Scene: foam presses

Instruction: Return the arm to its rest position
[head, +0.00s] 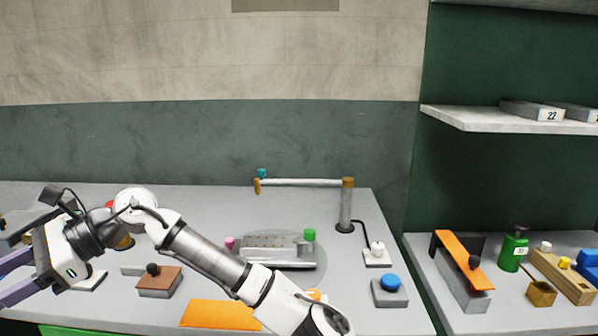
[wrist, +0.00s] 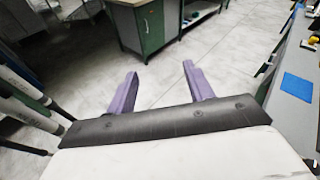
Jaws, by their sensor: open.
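My gripper (wrist: 160,80) is open and empty in the wrist view. Its two purple fingers stand apart, with grey floor showing between and beyond them. In the head view my gripper (head: 8,288) is at the far left edge, cut off by the frame, with its purple fingers pointing left. My arm (head: 215,255) stretches from the bottom middle up to a white joint, then bends left to the gripper. It passes above the grey table (head: 200,205) and hides part of it.
An orange mat (head: 215,315), a brown block with a black knob (head: 160,282), a blue button (head: 390,283) and a grey post (head: 346,205) with a crossbar are on the table. A green bottle (head: 514,250) stands right. The wrist view shows a green cabinet (wrist: 150,27) and open floor.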

